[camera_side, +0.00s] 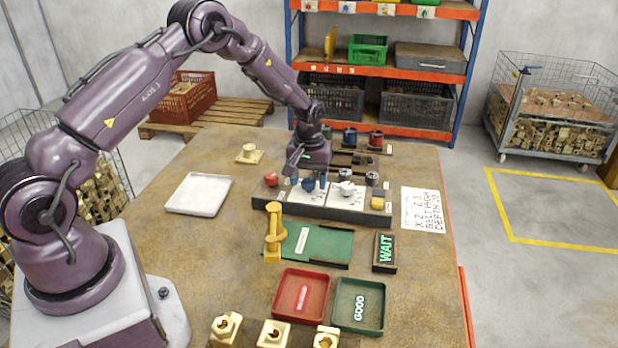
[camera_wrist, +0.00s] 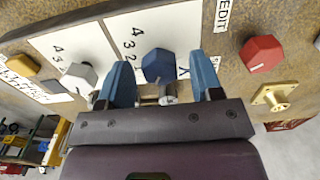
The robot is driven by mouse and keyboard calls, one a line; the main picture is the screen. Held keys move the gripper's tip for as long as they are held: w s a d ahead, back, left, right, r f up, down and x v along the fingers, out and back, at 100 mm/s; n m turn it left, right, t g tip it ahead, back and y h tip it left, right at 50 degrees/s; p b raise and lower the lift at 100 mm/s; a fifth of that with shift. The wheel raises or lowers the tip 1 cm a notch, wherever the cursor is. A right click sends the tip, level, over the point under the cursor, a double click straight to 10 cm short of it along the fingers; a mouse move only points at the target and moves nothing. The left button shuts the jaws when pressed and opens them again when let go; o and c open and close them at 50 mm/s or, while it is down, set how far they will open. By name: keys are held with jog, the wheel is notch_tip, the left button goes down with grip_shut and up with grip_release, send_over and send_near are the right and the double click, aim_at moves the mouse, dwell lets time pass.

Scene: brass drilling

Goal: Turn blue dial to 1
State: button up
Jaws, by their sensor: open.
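The blue dial (camera_wrist: 158,65) is a faceted knob on a white scale plate. Figures 4, 3 and 2 show beside it; its pointer direction is hard to read. My gripper (camera_wrist: 161,72) is open, with one blue finger on each side of the dial and a visible gap to each. In the side view the blue dial (camera_side: 308,185) sits on the grey control panel (camera_side: 330,212), just below my gripper (camera_side: 307,177). The figure 1 is not clearly visible.
A white dial (camera_wrist: 78,78) with its own scale and a red knob (camera_wrist: 262,54) flank the blue dial. A yellow button (camera_side: 380,203) is at the panel's right end. A yellow lever fixture (camera_side: 273,235) stands in front. A white tray (camera_side: 199,194) lies left.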

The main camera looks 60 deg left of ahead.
jog(key=c, duration=0.9)
jog(key=shift+c, duration=0.2)
jog(key=shift+m, duration=0.3)
jog(key=shift+r+m, duration=0.1)
jog(key=shift+m, duration=2.5)
jog(key=o, duration=0.9)
jog(key=shift+o, duration=0.2)
